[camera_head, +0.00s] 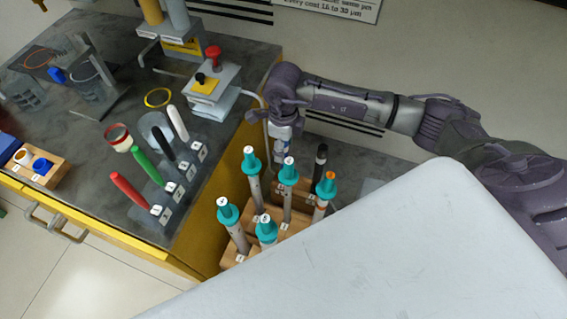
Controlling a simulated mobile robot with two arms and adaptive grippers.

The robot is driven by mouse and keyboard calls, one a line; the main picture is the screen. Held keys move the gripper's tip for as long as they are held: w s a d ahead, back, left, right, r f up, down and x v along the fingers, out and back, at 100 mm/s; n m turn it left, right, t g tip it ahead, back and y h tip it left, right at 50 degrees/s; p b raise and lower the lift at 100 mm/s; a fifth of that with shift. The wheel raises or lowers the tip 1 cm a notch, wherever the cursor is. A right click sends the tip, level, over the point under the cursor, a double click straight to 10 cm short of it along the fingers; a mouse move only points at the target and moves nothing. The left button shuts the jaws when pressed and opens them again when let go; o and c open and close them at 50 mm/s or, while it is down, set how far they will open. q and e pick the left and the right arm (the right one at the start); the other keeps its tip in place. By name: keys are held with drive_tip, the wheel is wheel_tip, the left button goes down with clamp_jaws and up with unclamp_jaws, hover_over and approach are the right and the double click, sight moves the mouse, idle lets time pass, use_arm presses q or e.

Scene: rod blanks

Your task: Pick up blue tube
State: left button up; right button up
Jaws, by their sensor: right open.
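Several grey tubes with teal-blue caps stand upright or slightly tilted in a wooden rack (296,221). One teal-capped tube (253,174) is at the back left, another (288,189) beside it in the middle, and another (233,226) at the front left. One tube (325,192) has an orange top on its teal cap. My right gripper (281,158) points down just behind the middle tubes, open. Its fingertips are small and partly hidden by the tubes, so I cannot tell how near they are. My left gripper is not in view.
A dark bench (88,165) on the left holds red, green, black and white rods in numbered holders. A small wooden block (33,165) with a blue piece sits at its left edge. A black-topped rod (319,161) stands behind the rack. A pale panel (400,260) covers the lower right.

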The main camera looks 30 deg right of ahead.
drive_tip(key=shift+f, duration=1.2)
clamp_jaws()
drive_tip(key=shift+r, duration=0.2)
